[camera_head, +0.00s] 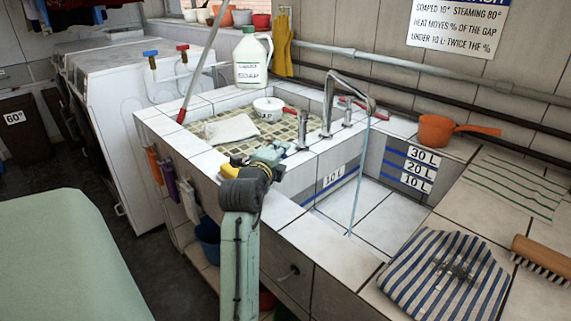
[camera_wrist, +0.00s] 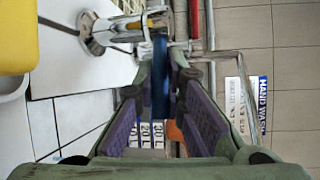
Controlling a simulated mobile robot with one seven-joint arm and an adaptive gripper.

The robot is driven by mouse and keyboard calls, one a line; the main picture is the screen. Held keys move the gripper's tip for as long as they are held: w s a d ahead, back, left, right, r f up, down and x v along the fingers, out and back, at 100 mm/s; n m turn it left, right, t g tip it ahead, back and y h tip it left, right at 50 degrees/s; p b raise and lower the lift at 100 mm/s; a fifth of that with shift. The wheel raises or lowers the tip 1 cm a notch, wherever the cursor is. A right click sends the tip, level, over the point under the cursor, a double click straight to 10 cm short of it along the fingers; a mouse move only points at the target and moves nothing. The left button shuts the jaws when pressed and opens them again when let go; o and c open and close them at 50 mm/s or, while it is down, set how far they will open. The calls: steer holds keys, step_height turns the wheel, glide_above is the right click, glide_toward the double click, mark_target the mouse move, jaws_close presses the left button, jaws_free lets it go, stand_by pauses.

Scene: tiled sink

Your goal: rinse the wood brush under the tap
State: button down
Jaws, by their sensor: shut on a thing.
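The wood brush (camera_head: 541,254) lies on the tiled counter at the far right, bristles down, beside a striped cloth. The chrome tap (camera_head: 329,95) arches over the tiled basin (camera_head: 371,212), and a thin stream of water (camera_head: 358,175) falls from its spout to the basin floor. My gripper (camera_head: 277,153) is at the basin's left rim, far from the brush. In the wrist view my gripper (camera_wrist: 161,100) is shut on a narrow blue handle (camera_wrist: 160,75). Its full shape is hidden between the fingers. A chrome fitting (camera_wrist: 95,35) is beside it.
A striped cloth (camera_head: 445,275) lies on the right counter. An orange pan (camera_head: 437,131) stands behind the basin. A white jug (camera_head: 250,60), a white bowl (camera_head: 268,108) and a folded cloth (camera_head: 230,129) are at the left part of the sink. The basin floor looks clear.

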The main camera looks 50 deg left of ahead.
steer(key=shift+f, duration=0.1)
steer(key=c, duration=1.7)
jaws_free()
steer(key=shift+o, duration=0.2)
steer(key=shift+s, duration=0.1)
steer(key=v, duration=1.2)
steer(key=shift+a, duration=0.1)
